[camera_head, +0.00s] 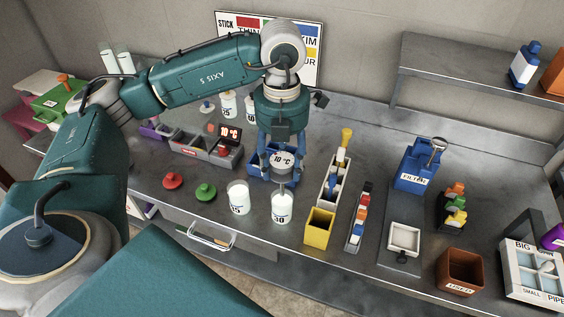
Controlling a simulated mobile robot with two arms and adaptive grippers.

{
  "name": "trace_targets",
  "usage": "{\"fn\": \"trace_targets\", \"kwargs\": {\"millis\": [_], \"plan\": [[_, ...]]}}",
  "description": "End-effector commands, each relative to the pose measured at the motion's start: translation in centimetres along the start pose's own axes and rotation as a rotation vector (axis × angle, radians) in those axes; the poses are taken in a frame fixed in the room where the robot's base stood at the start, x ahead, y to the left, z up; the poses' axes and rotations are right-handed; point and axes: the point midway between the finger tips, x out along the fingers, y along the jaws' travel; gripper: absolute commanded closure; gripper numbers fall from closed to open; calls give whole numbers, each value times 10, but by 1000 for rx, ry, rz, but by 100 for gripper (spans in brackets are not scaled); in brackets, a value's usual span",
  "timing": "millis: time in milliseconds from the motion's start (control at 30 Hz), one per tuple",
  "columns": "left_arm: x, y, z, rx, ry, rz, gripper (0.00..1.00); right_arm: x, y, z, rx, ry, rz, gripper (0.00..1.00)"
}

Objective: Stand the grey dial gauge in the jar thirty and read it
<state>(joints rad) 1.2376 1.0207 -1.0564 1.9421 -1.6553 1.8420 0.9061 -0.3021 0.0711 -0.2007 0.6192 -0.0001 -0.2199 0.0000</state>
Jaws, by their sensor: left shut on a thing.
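The grey dial gauge (282,163) has a round face that reads "10 °C". My left gripper (281,155) is shut on it, with its blue fingers on either side of the face. The gauge is upright, directly over a white-filled glass jar (282,208) near the front of the counter. Its thin stem points down at the jar's mouth; I cannot tell how deep the tip is. My right gripper is not in view.
Red (173,180) and green (206,192) knobbed lids lie left of the jars. A yellow bin (319,226) stands close right. More jars (229,104) stand at the back. A blue filter box (415,170) is farther right.

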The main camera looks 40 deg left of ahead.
Motion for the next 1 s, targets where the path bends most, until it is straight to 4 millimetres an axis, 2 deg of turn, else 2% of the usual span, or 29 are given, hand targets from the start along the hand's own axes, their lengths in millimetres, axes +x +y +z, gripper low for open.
{"fn": "trace_targets", "kwargs": {"millis": [1000], "plan": [[64,0,0,1,0,-1,80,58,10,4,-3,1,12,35]]}}
